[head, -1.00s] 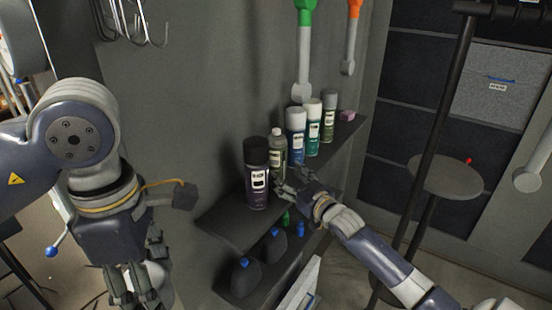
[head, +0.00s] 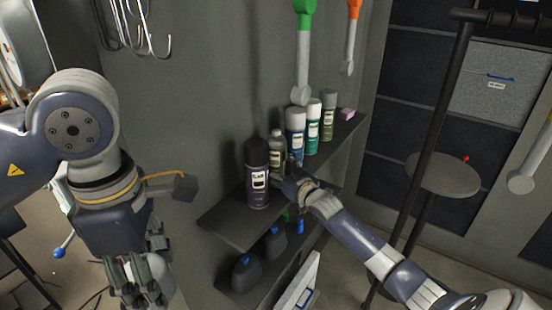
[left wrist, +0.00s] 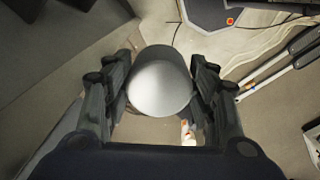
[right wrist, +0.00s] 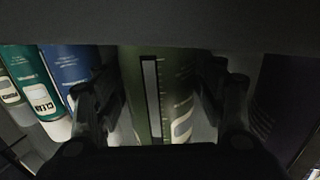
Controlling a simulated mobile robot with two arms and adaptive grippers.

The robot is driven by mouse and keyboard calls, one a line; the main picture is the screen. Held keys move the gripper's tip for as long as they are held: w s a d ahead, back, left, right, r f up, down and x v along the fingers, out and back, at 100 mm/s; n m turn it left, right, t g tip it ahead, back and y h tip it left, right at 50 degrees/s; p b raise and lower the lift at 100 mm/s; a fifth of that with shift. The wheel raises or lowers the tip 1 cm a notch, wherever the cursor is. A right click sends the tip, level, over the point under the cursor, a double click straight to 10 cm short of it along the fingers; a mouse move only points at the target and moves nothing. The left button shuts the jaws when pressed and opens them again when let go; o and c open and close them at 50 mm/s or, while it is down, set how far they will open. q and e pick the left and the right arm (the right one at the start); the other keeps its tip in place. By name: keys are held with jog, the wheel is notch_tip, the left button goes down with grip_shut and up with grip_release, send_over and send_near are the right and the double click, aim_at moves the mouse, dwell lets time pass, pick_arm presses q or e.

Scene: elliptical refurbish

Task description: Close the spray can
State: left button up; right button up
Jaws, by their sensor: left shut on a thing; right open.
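An olive-green spray can (head: 277,147) with a narrow bare top stands upright on the upper shelf, between a dark purple can and a blue can. My right gripper (head: 291,182) is in front of its lower part. In the right wrist view the right gripper (right wrist: 165,85) is open, with its fingers on either side of the green can (right wrist: 134,95); contact is not clear. My left gripper (head: 130,285) is at the lower left, away from the shelf. In the left wrist view the left gripper (left wrist: 160,85) is shut on a grey-white rounded cap (left wrist: 160,90).
The purple can (head: 257,178) stands close left of the green one. Blue (head: 296,135), teal (head: 313,130) and grey-green (head: 328,118) cans stand to the right on the shelf (head: 235,230). Dark bottles (head: 246,273) are below. A black pole (head: 432,140) rises at right.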

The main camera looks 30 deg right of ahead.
aim_at(277, 147)
pick_arm(q)
jog(key=shift+s, duration=0.1)
pick_arm(e)
jog(key=shift+r, duration=0.1)
jog(key=c, duration=1.3)
jog(key=shift+o, duration=0.2)
pick_arm(q)
jog(key=shift+f, duration=0.1)
pick_arm(e)
jog(key=shift+s+d+r+b, duration=0.15)
jog(key=shift+r+b, duration=0.1)
jog(key=shift+b, duration=0.35)
notch_tip(277, 147, up, 6)
jog(key=shift+r+b, duration=0.1)
jog(key=shift+b, duration=0.85)
pick_arm(q)
notch_tip(277, 147, down, 7)
jog(key=b, duration=0.4)
pick_arm(e)
jog(key=s+d, duration=0.3)
jog(key=s, duration=0.6)
jog(key=s+d, duration=0.4)
jog(key=s, duration=0.5)
jog(key=shift+d+r, duration=0.15)
jog(key=shift+d, duration=0.05)
